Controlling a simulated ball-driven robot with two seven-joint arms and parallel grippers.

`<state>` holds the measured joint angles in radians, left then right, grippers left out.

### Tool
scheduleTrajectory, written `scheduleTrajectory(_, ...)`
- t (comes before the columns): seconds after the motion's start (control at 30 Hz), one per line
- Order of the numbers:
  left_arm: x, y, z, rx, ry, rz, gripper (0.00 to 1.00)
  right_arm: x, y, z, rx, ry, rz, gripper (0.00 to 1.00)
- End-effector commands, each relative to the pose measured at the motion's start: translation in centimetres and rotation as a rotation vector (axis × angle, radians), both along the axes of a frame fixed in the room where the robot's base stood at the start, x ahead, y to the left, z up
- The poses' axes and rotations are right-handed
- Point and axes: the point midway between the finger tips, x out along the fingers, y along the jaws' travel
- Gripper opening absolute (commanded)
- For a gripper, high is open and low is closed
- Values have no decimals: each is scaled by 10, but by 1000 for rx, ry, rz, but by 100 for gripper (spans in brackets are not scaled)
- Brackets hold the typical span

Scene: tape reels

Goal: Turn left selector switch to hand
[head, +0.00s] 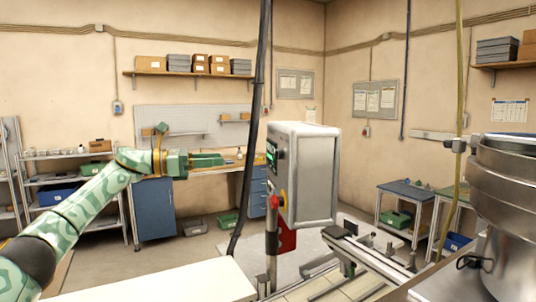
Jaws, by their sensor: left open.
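A grey control box (306,175) stands on a post right of centre. Its panel face (273,158) is turned left and seen at a steep angle. A small green-lit display and dark fittings show on it, with a red and yellow button (281,200) low down. I cannot make out the left selector switch or its position. My left gripper (221,160) reaches in from the left, its fingers pointing right towards the panel. It is open and empty, and in the picture a gap separates it from the box. My right gripper is out of view.
A black cable (251,130) hangs in the picture between my left gripper and the box. A red part (287,240) sits below the box. A conveyor frame (350,250) and a large metal drum (505,185) stand to the right. A pale tabletop (160,285) lies in front.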

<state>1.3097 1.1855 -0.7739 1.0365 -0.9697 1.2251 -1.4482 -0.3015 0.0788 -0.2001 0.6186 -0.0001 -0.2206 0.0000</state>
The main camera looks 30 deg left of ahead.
Motion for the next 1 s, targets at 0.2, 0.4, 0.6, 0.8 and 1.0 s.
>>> scheduleTrajectory(0.2, 29, -27, 4, -3, 0, -5, 50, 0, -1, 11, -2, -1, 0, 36)
scheduleTrajectory(0.4, 68, -62, 4, -3, 0, -4, 50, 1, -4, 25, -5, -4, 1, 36)
scheduleTrajectory(0.6, 100, -89, 3, -1, 0, -2, 50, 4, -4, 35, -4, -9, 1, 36)
scheduleTrajectory(0.8, 116, -103, 1, 0, 0, -1, 50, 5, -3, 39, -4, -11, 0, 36)
scheduleTrajectory(1.0, 119, -106, 0, 1, 1, 0, 50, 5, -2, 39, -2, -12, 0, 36)
